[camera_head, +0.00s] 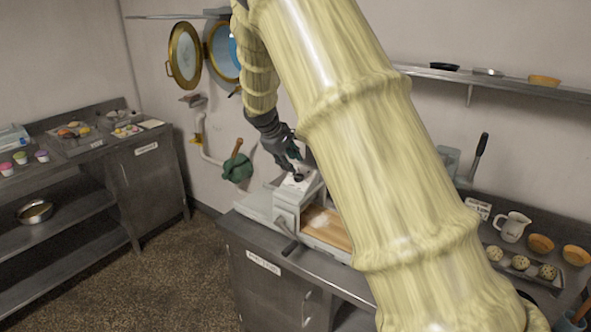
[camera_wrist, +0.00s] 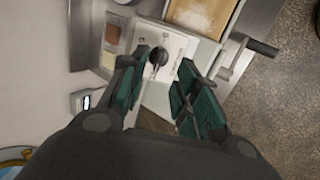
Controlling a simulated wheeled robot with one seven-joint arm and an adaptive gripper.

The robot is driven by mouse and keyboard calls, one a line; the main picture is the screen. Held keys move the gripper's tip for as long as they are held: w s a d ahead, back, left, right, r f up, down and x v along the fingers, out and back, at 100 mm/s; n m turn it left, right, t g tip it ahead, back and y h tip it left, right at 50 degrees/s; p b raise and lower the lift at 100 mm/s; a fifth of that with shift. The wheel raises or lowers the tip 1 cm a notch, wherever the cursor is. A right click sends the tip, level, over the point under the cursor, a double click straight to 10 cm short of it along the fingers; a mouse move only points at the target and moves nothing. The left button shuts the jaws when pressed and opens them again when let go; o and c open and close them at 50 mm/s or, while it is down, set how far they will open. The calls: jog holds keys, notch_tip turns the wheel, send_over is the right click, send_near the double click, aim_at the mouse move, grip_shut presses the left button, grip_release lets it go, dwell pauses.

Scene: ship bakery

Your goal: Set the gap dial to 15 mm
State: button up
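The gap dial is a black knob (camera_wrist: 158,57) on the white top plate (camera_wrist: 176,48) of a pale machine (camera_head: 287,205). In the head view the dark knob (camera_head: 298,177) shows just below my gripper (camera_head: 288,154). In the wrist view my gripper (camera_wrist: 164,63) is open, with its green-padded fingers apart on either side of the knob. The knob lies between the fingertips in the picture, nearer the left one; I see no clear contact. Marks on the plate are too small to read, so the dial's setting cannot be told.
The machine stands on a metal counter (camera_head: 262,246) against the wall. Its bed holds a tan board (camera_head: 327,229). A crank handle (camera_wrist: 262,47) sticks out at its side. A small display box (camera_wrist: 87,101) is by the wall. A white jug (camera_head: 513,227) and bowls stand at right.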

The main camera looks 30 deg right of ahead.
jog(key=v, duration=0.4)
jog(key=shift+a+r, duration=0.15)
dwell(0.4)
